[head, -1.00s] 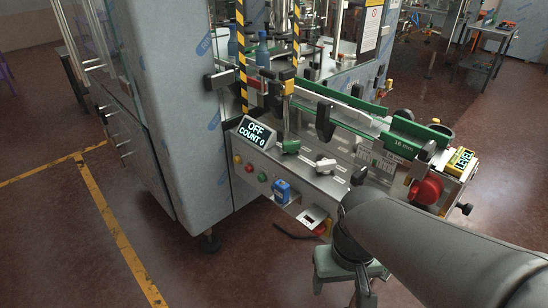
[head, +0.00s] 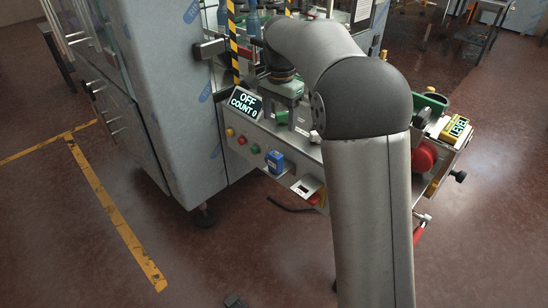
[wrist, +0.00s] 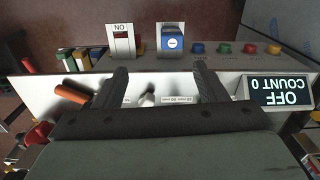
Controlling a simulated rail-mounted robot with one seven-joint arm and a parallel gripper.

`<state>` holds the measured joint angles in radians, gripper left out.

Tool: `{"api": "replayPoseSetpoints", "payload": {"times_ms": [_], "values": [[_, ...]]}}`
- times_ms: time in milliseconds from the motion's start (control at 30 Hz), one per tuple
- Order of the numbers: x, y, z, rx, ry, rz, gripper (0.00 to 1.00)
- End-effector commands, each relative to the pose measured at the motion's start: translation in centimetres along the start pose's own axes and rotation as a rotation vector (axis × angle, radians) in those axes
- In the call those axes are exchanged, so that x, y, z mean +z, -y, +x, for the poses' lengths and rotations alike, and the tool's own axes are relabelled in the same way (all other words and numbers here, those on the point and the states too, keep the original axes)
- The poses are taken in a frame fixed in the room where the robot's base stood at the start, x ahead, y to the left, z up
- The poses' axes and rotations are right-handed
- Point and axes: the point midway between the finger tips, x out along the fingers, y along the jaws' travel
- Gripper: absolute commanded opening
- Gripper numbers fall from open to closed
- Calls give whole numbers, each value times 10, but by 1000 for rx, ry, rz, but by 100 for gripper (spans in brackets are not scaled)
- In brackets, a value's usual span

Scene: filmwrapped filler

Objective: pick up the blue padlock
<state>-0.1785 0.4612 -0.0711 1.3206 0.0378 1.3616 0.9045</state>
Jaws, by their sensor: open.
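The blue padlock (head: 275,161) hangs on the front face of the machine's control panel, right of the push buttons. In the wrist view the padlock (wrist: 172,42) has a white label and lies beyond the fingers, between their lines. My gripper (wrist: 163,80) is open, with nothing between its fingers. It is above the panel's top surface, apart from the padlock.
The display (head: 244,102) reads OFF, COUNT 0. A red and white switch box (head: 306,190) is right of the padlock. The floor (head: 235,250) in front is mostly clear.

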Motion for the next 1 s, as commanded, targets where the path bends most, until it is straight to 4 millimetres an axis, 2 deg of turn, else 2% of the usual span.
{"api": "replayPoseSetpoints", "payload": {"times_ms": [33, 100, 200, 267, 700, 1000], "values": [[-5, 12, 3, 2, -2, 27, 65], [-8, 20, 4, 4, -3, 56, 65], [-10, 24, 10, 6, -2, 74, 65], [-10, 25, 18, 6, -3, 75, 65], [-10, 23, 108, 7, -2, 74, 65], [-11, 23, 132, 6, -3, 73, 65]]}}
